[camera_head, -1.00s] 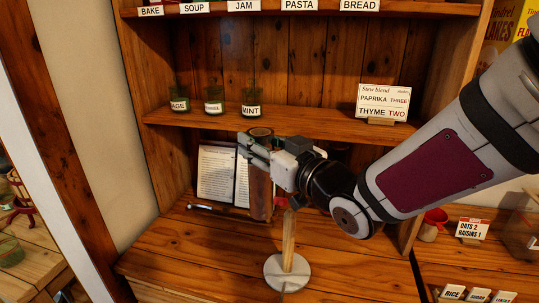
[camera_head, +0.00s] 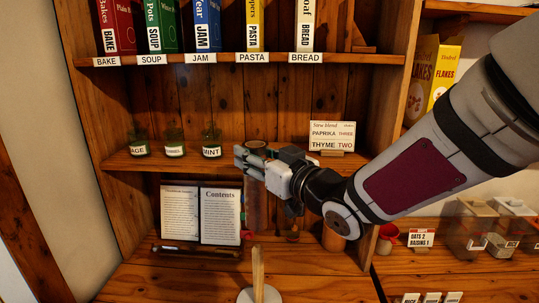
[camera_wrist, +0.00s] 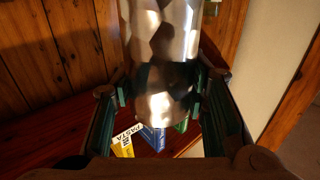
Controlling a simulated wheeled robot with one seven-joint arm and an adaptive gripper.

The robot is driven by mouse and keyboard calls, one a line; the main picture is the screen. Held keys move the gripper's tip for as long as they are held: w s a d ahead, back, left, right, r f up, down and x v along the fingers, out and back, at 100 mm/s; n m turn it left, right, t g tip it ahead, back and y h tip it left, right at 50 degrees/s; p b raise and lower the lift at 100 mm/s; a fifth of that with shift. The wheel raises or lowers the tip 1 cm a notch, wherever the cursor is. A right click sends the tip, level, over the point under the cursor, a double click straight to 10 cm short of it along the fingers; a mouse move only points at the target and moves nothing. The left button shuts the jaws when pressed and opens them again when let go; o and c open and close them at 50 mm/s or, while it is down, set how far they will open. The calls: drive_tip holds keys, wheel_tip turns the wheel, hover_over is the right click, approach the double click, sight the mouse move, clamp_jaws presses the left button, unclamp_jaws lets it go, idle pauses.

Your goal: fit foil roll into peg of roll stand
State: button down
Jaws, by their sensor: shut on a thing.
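My gripper (camera_head: 247,160) is shut around the upper part of the foil roll (camera_head: 256,208), which hangs upright in front of the shelving. In the wrist view the shiny foil roll (camera_wrist: 160,95) stands between the two fingers. The roll stand is a light wooden peg (camera_head: 257,268) rising from a round grey base (camera_head: 258,295) on the counter. The base is cut off by the lower picture edge. In the head view the roll's lower end appears just above the peg's top, with a gap between them. The depth between them is hard to judge.
An open book (camera_head: 200,213) leans at the back left of the counter (camera_head: 190,283). Jars (camera_head: 174,142) and a recipe card (camera_head: 332,136) stand on the middle shelf (camera_head: 120,160).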

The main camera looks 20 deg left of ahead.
sight(256, 187)
drive_tip(key=shift+f+b, duration=1.3)
drive_tip(key=shift+f, duration=1.45)
